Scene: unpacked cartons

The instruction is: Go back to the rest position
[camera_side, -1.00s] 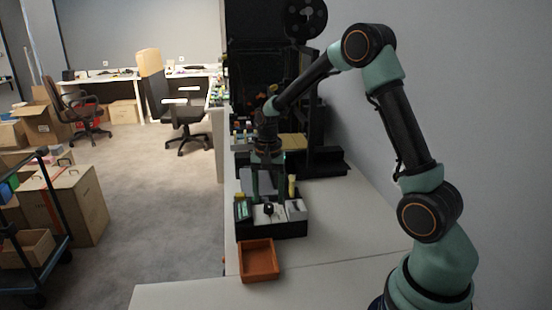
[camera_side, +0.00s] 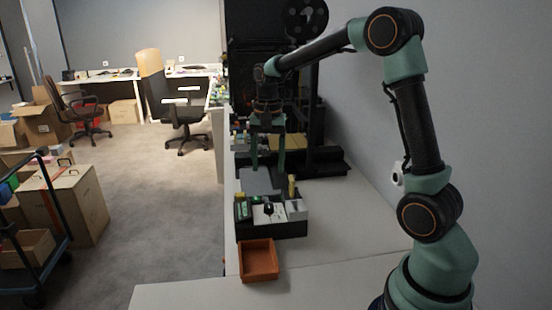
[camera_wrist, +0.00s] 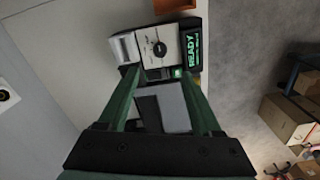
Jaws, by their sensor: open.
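My gripper (camera_side: 268,166) hangs with its two green fingers apart, above and behind the device on the bench. Nothing shows held between the fingers. In the wrist view my gripper (camera_wrist: 161,74) points at the device, its fingertips overlapping the near edge of it in the picture. The device (camera_side: 271,229) is a dark box with a pale panel and a black knob (camera_wrist: 160,48). A screen (camera_wrist: 192,47) on it reads READY in green. A grey square plate (camera_side: 259,181) lies behind the device, partly seen between the fingers in the wrist view.
An orange tray (camera_side: 259,261) stands empty in front of the device. A dark machine with a reel (camera_side: 305,20) stands at the back of the bench. The bench right of the device (camera_side: 345,220) is clear. A cart and cartons (camera_side: 77,205) stand on the floor at left.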

